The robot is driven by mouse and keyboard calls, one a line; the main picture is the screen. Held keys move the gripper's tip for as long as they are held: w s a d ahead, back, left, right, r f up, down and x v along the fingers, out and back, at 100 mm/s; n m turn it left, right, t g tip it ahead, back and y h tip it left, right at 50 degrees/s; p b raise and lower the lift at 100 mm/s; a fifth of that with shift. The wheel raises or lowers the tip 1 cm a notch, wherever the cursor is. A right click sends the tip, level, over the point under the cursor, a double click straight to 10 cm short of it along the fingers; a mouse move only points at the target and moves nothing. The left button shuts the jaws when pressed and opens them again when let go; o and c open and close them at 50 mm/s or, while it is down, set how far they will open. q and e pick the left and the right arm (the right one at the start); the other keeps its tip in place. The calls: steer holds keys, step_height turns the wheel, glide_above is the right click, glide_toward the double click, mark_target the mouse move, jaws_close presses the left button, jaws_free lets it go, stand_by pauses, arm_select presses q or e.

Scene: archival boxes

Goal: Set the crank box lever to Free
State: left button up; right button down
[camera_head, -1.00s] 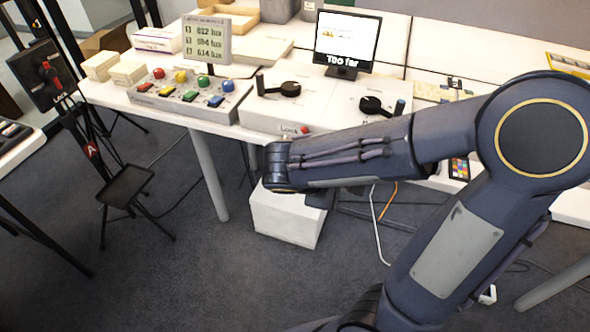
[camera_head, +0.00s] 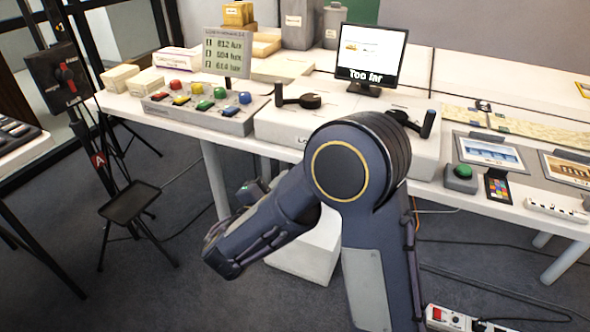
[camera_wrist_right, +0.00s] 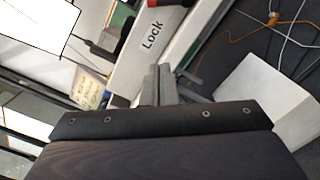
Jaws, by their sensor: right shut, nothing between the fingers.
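The white crank box (camera_head: 283,122) sits on the table, with a black crank (camera_head: 299,99) on top and a second crank (camera_head: 426,125) partly hidden by my right arm. In the head view my arm hides its lever and most of the front label. In the right wrist view the box front (camera_wrist_right: 140,60) shows the word "Lock", with a small red part (camera_wrist_right: 179,3), possibly the lever, cut by the top edge. My right gripper (camera_wrist_right: 159,72) is shut and empty, pointing toward this front; touching cannot be told. The head view does not show its fingers. My left gripper is not in view.
A panel of coloured buttons (camera_head: 198,112) lies left of the crank box. A monitor (camera_head: 371,55) reading "Too far" stands behind. A black box with a red lever (camera_head: 67,77) stands on a tripod at left. A white block (camera_head: 305,255) is under the table.

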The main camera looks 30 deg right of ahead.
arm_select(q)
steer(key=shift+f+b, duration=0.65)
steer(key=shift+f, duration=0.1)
arm_select(e)
steer(key=w+d+r, duration=0.2)
steer(key=w+d, duration=0.1)
steer(key=d, duration=0.6)
steer(key=shift+w+d+r, duration=0.25)
steer(key=shift+d, duration=0.1)
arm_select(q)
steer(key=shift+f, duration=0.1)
